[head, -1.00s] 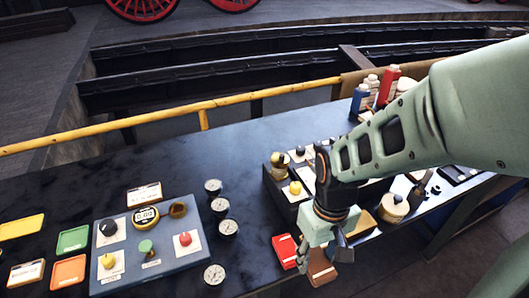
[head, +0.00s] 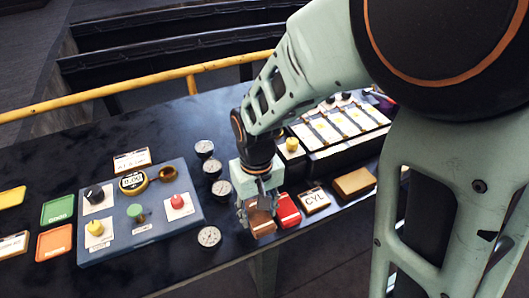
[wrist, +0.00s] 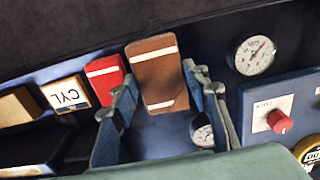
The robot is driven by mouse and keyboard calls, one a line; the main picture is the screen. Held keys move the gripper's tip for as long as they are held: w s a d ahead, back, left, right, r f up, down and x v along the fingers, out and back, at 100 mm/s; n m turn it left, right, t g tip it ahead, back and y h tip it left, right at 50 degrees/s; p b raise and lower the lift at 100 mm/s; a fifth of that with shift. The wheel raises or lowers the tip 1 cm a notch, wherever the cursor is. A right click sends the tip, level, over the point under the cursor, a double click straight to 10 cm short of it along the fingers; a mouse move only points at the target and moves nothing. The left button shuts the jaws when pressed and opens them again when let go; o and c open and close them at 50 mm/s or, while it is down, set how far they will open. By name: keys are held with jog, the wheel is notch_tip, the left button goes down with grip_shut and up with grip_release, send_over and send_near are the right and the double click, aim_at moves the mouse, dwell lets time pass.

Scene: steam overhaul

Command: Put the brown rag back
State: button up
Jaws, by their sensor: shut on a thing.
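The brown rag (head: 262,224) is a folded brown block with pale stripes. It also shows in the wrist view (wrist: 158,72), between the two fingers. My gripper (head: 255,207) is shut on it, near the front edge of the dark bench. The rag is immediately left of a red folded rag (head: 288,211) in the head view. The red rag shows on the other side in the wrist view (wrist: 105,78). I cannot tell whether the brown rag touches the bench top or hangs just above it. My fingers hide part of it.
A CYL card (head: 315,201) and a tan block (head: 354,182) lie right of the red rag. Several gauges (head: 209,237) and a blue control panel (head: 140,215) stand to the left. A yellow rail (head: 150,85) runs behind the bench.

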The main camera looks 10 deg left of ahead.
aim_at(254, 213)
jog(key=shift+w+a+f, duration=0.1)
jog(key=shift+a+f, duration=0.15)
jog(key=shift+f, duration=0.2)
jog(key=f+b, duration=0.2)
jog(key=f, duration=0.1)
jog(key=shift+w+a+b, duration=0.1)
jog(key=shift+a+b, duration=0.2)
jog(key=shift+b, duration=0.05)
jog(key=shift+f, duration=0.3)
jog(key=shift+f+b, duration=0.2)
jog(key=shift+b, duration=0.15)
jog(key=o, duration=1.4)
jog(key=shift+r, duration=0.1)
notch_tip(254, 213, up, 12)
jog(key=shift+r+p, duration=0.15)
jog(key=shift+p, duration=0.5)
